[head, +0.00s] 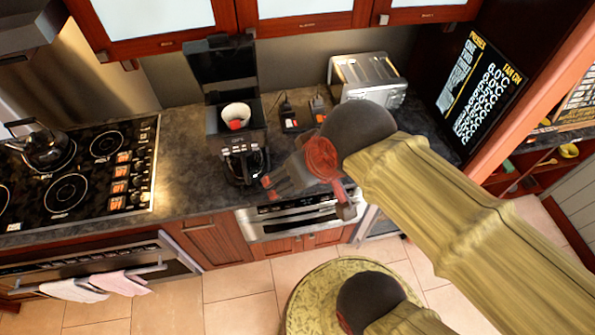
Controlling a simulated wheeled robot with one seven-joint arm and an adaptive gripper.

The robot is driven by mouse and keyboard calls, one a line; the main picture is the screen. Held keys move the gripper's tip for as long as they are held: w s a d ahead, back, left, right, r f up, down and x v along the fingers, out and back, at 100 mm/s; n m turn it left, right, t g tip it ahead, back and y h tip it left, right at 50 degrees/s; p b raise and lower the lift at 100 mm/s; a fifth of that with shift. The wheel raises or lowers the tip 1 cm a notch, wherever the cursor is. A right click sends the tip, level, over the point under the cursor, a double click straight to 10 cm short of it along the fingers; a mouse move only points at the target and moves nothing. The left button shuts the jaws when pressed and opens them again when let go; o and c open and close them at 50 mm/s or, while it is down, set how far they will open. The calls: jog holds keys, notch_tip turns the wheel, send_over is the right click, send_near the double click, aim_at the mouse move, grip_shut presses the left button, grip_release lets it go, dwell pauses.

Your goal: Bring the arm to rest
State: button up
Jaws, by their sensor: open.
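My gripper (307,196) is in the middle of the head view, at the end of my arm, which reaches in from the lower right. Its red and dark fingers are spread apart, with nothing seen between them. It appears over the front edge of the dark counter (190,185), in front of the stainless microwave drawer (283,226). The gripper hides part of the drawer's upper front and the counter behind. The drawer front looks shut. I cannot tell whether the fingers touch anything.
A coffee maker (222,80) with a white and red container, small dark items and a toaster (368,78) stand on the counter. A black cooktop (95,165) with a kettle (42,145) is at left. Towels (120,284) hang below. A round green rug (310,295) lies on the tiles.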

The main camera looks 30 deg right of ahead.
notch_tip(320, 180, down, 22)
jog(key=b, duration=2.2)
